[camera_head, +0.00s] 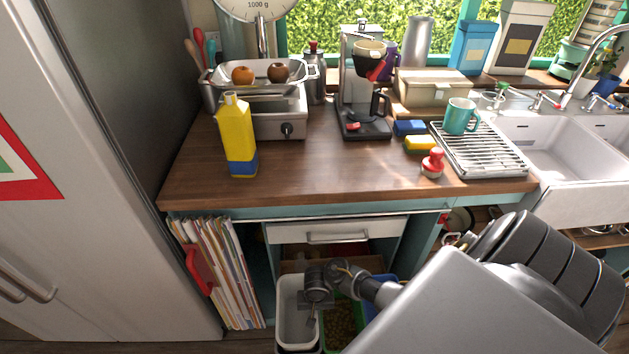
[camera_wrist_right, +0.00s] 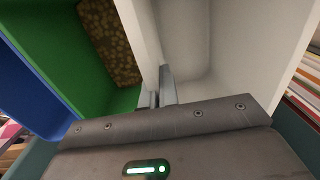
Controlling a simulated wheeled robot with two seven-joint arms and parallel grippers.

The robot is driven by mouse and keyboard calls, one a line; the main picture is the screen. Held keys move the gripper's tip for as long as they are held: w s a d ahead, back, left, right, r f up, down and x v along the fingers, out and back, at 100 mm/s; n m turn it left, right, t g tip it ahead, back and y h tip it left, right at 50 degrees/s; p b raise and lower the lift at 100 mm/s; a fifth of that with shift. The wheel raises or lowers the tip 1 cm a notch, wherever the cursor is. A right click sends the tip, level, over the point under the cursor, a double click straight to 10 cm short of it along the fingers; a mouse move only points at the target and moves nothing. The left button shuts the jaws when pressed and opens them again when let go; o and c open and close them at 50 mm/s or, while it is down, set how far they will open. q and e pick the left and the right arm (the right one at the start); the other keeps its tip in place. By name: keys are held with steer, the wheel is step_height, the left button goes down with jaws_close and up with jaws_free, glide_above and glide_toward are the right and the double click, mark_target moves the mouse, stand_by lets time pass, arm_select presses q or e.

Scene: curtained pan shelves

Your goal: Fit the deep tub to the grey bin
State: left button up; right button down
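The deep tub (camera_head: 284,300) is a white, open, empty-looking container low in the open space under the counter. Its pale inside also shows in the right wrist view (camera_wrist_right: 235,50). My right gripper (camera_head: 312,320) reaches down at the tub's right wall. In the right wrist view its fingers (camera_wrist_right: 158,94) are close together on either side of that wall. A dark rim (camera_head: 298,349) shows just under the tub at the picture's bottom edge; it may be the grey bin, mostly hidden. I cannot tell how far the tub sits in it. My left gripper is out of view.
A green bin (camera_wrist_right: 65,45) with brown contents stands right beside the tub, and a blue bin (camera_wrist_right: 22,85) beyond it. Upright folders (camera_head: 232,275) stand left of the tub. A drawer (camera_head: 338,233) and the counter (camera_head: 330,185) are above.

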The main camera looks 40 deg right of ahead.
steer(key=c, duration=1.6)
jaws_free()
step_height(320, 180, up, 11)
steer(key=p, duration=0.5)
steer(key=shift+s+d, duration=0.1)
steer(key=shift+d, duration=0.05)
steer(key=shift+f, duration=0.1)
